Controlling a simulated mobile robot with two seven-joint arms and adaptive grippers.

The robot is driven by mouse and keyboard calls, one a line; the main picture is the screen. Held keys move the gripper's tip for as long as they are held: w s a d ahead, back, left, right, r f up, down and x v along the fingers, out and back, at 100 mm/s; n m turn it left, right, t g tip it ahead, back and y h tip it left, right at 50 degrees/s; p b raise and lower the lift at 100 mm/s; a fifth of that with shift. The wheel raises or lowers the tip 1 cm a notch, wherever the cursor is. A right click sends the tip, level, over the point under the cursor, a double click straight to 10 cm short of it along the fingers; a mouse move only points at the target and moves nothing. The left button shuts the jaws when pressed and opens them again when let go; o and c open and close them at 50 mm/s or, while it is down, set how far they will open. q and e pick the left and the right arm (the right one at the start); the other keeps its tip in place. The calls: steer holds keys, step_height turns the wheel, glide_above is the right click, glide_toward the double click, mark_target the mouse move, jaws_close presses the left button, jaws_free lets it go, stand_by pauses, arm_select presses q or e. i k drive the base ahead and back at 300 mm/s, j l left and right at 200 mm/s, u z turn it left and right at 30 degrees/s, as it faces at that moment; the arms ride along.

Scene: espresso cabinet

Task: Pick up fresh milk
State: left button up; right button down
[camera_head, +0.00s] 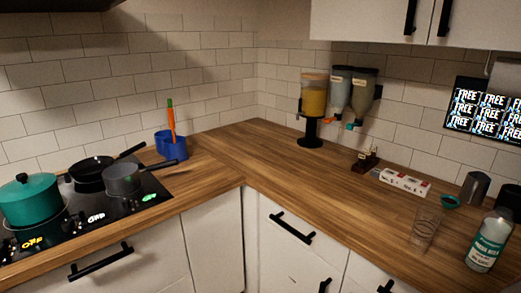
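A clear bottle with a green label and a pale cap, which looks like the fresh milk (488,243), stands upright on the wooden counter at the far right. An empty clear glass (425,228) stands to its left, a short gap apart. Neither of my grippers shows in the head view, so I cannot see whether they are open or shut.
Behind the bottle are a dark metal cup (474,188), a teal ring-shaped item (450,201) and a white carton row (404,182). Dispensers (314,101) stand near the corner. A hob with a teal pot (30,201) and pans is left. The middle counter (270,165) is clear.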

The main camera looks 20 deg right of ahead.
mark_target(497, 226)
steer(key=z, duration=2.3)
